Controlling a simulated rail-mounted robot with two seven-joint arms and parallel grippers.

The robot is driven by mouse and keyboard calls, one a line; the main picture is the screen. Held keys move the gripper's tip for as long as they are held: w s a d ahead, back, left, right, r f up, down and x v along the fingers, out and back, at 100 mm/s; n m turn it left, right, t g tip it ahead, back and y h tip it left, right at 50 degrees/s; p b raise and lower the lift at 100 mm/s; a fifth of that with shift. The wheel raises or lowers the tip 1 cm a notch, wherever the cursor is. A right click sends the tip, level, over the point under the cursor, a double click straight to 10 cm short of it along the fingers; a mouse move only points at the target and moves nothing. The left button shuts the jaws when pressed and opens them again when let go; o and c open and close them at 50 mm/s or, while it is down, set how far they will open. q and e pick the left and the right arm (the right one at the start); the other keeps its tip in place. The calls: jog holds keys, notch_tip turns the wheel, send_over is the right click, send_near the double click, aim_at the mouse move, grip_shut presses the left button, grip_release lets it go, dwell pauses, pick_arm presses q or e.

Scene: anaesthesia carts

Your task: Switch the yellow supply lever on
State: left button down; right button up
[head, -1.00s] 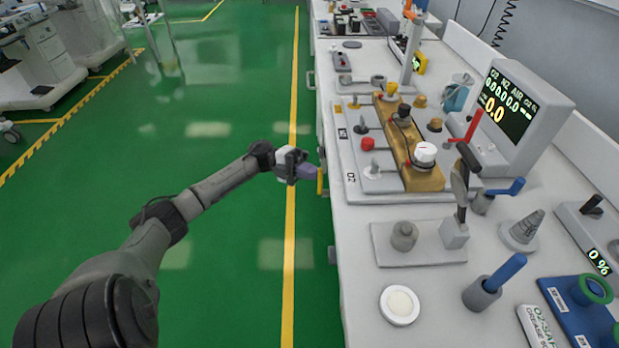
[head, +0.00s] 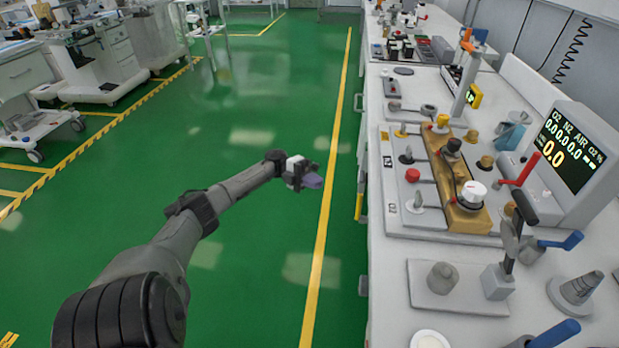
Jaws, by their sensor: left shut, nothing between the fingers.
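A grey panel (head: 395,222) lies on the white bench and carries a row of small levers along its left side. The yellow lever (head: 402,131) is the farthest of this row, beside a brass-coloured block (head: 466,218); it is too small to tell its setting. A black lever (head: 406,156), a red one (head: 412,175) and a grey one (head: 418,203) stand nearer. My left gripper (head: 310,181) is shut and empty, over the green floor left of the bench, apart from the panel. My right gripper is not in view.
A yellow knob (head: 443,121) and a white knob (head: 473,193) sit on the block. A monitor (head: 565,160) stands at the right. An upright black-handled lever (head: 520,215) rises nearer me.

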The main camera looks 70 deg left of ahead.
pick_arm(q)
jog(key=shift+v, duration=1.1)
jog(key=shift+r, duration=0.1)
